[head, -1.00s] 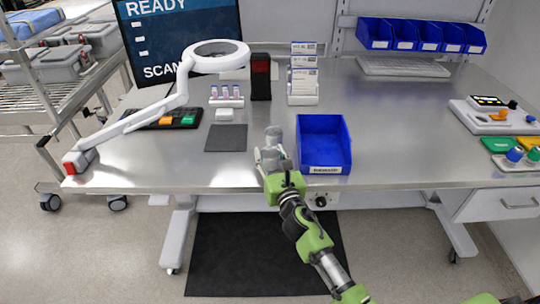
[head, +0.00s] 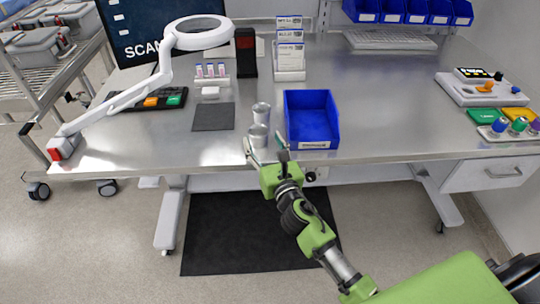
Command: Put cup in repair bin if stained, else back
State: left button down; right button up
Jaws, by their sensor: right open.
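Two grey metal cups stand close together on the steel table, left of the blue bin: a far cup (head: 261,113) and a near cup (head: 258,137). I cannot tell from here whether either is stained. The blue bin (head: 311,118) has a white label on its front, too small to read, and looks empty. My right gripper (head: 266,152) is open at the table's front edge, just in front of the near cup, with its fingers spread. I cannot tell whether the fingers touch the cup. My left gripper is not in view.
A dark square mat (head: 213,117) lies left of the cups. A white magnifier lamp (head: 196,34) arches over the left side. A card stand (head: 289,58) and a dark red-faced box (head: 246,53) stand behind. The table (head: 390,110) right of the bin is clear.

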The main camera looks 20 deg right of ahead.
jog(key=s, duration=0.6)
jog(key=shift+s+a+b, duration=0.1)
jog(key=shift+s+b, duration=0.25)
jog(key=shift+s, duration=0.05)
